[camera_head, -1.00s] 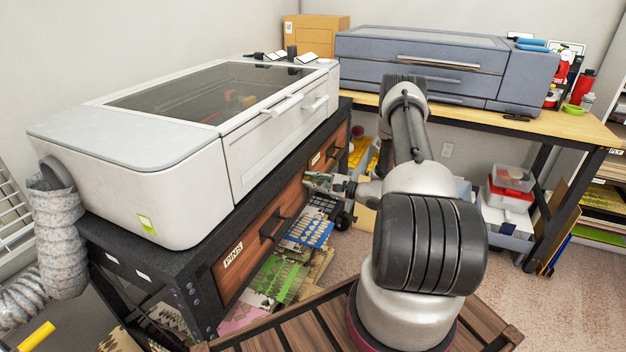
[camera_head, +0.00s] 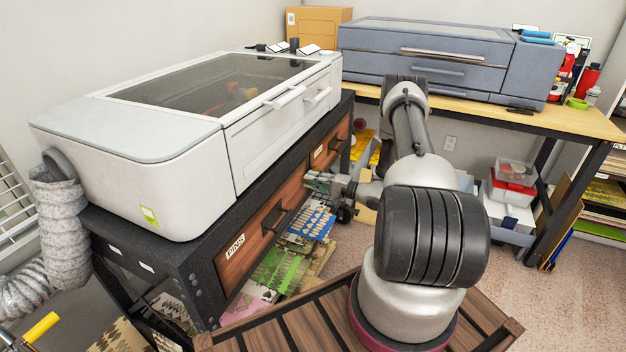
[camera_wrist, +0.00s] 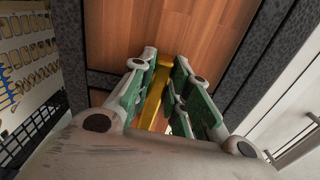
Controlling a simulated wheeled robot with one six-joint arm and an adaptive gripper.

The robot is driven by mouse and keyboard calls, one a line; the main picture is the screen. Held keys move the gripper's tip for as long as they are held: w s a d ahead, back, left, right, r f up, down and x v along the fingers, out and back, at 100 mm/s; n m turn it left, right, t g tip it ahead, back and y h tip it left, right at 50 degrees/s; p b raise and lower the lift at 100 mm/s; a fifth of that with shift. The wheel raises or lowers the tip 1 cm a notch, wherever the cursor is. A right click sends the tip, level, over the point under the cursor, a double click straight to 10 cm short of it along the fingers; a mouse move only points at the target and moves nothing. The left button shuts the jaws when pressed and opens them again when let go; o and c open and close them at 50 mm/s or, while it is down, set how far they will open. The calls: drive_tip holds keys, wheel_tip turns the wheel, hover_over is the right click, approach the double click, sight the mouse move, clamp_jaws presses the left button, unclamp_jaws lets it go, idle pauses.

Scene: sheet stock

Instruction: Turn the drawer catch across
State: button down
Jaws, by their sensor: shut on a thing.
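The drawer catch (camera_wrist: 154,98) is a yellow, brass-like bar against the brown wooden front in the wrist view. My gripper (camera_wrist: 166,72) has its green-padded fingers on both sides of the bar and is shut on it. The fingers cover part of the catch, so its full outline and pivot are hidden. In the head view my gripper (camera_head: 318,182) is at the wooden drawer front (camera_head: 290,191) under the white machine. The catch cannot be made out there.
A black handle (camera_head: 272,220) and a PINS label (camera_head: 235,246) are on the near drawer front. The white machine (camera_head: 170,150) stands on the dark bench top above. Coloured sheets (camera_head: 308,222) lie below the drawers. A wooden-topped table (camera_head: 500,117) stands behind.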

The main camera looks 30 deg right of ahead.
drive_tip(key=shift+f+n, duration=0.2)
drive_tip(key=shift+n, duration=0.3)
drive_tip(key=c, duration=1.4)
unclamp_jaws()
drive_tip(key=shift+o, duration=0.2)
drive_tip(key=v, duration=1.2)
